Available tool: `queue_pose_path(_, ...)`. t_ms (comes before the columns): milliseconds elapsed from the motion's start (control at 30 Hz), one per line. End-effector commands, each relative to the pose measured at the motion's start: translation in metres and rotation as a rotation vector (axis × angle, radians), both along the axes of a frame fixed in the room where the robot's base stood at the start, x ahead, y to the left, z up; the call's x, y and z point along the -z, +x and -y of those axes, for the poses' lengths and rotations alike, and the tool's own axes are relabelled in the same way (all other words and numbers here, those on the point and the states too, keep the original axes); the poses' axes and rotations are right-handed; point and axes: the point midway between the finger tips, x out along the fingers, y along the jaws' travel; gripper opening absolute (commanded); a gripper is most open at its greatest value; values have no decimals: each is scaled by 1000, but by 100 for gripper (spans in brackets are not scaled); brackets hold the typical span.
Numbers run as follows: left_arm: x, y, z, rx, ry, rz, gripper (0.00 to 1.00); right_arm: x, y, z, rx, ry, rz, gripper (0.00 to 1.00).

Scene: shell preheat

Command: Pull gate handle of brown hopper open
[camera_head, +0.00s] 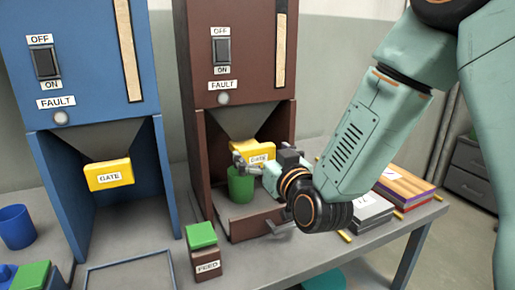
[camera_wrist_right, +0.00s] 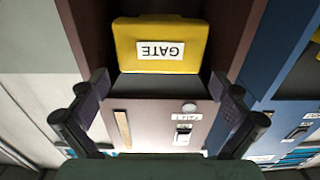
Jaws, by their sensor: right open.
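The brown hopper (camera_head: 240,60) stands in the middle of the head view. Its yellow gate handle, labelled GATE (camera_head: 262,152), sits under the funnel and is partly covered by my right gripper (camera_head: 240,160). In the right wrist view the yellow gate handle (camera_wrist_right: 160,48) lies ahead of my right gripper (camera_wrist_right: 160,100), upside down in the picture. The two fingers are spread wide with nothing between them, and the handle appears beyond the fingertips. I cannot tell whether any finger touches it. My left gripper is not in view.
A green cup (camera_head: 241,186) stands in the brown hopper's bay, below the handle. The blue hopper (camera_head: 75,60) with its own yellow gate (camera_head: 109,175) is to the left. A FEED block (camera_head: 206,264) stands in front. Stacked boards (camera_head: 400,188) lie at the right.

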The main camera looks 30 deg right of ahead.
Motion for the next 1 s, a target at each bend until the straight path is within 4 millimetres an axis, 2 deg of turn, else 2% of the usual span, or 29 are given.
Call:
queue_pose_path(200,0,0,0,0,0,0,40,1,-32,-1,2,3,-2,100)
queue_pose_path(400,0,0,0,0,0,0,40,1,-44,-2,1,0,-1,100)
queue_pose_path(767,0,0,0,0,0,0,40,1,-42,-2,1,-2,-1,100)
queue_pose_path(867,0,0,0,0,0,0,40,1,-34,-2,0,-4,0,100)
queue_pose_path(1000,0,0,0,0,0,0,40,0,-14,-1,0,-6,2,100)
